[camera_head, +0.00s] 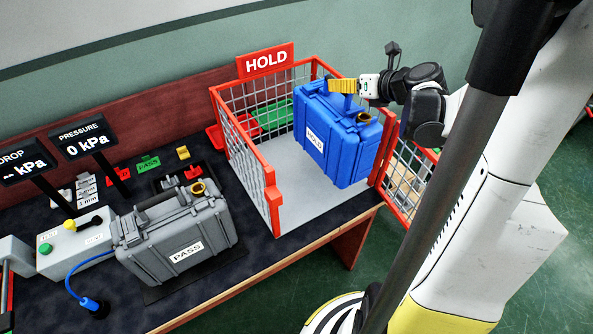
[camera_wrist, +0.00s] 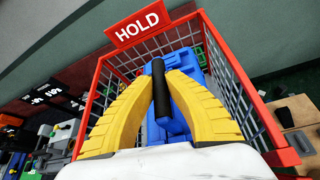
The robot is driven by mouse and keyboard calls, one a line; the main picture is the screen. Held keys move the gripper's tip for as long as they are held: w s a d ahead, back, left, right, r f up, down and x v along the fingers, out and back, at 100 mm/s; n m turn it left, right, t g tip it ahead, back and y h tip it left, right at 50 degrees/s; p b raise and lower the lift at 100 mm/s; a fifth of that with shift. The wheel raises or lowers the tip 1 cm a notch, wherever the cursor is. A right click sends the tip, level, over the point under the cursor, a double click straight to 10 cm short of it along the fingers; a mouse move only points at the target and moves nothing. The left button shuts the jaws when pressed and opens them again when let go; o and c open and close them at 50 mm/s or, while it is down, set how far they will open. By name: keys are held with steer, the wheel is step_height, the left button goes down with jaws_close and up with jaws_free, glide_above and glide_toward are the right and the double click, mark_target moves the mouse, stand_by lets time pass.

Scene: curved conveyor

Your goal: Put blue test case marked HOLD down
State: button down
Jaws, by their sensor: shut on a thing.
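The blue test case (camera_head: 338,138), with a white HOLD label on its side, hangs slightly tilted within the outline of the red HOLD cage (camera_head: 262,172). My gripper (camera_head: 345,86) is above the case, its yellow fingers shut on the black handle. In the wrist view the fingers (camera_wrist: 160,78) close around the handle (camera_wrist: 159,92), with the blue body (camera_wrist: 178,122) behind them. The red HOLD sign (camera_head: 266,61) stands at the cage's back. I cannot tell whether the case's underside touches the grey cage floor (camera_head: 300,205).
A mesh gate (camera_head: 408,180) stands swung out at the cage's right. A grey PASS case (camera_head: 175,235) sits on the bench left of the cage. Red and green trays (camera_head: 230,132) lie behind the mesh. Pressure displays (camera_head: 84,137) stand at far left. The front-left cage floor is bare.

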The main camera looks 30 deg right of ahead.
steer(key=shift+w+d, duration=0.2)
steer(key=shift+d, duration=0.1)
steer(key=shift+w+a+f, duration=0.2)
steer(key=shift+w+f, duration=0.05)
steer(key=shift+w, duration=0.05)
steer(key=w+a+f+b, duration=0.6)
steer(key=w+a+f, duration=0.1)
steer(key=f, duration=0.3)
steer(key=shift+w+a+f, duration=0.15)
steer(key=shift+w, duration=0.25)
steer(key=shift+f, duration=0.1)
steer(key=c, duration=1.7)
jaws_free()
steer(key=shift+f, duration=0.1)
steer(key=shift+o, duration=1)
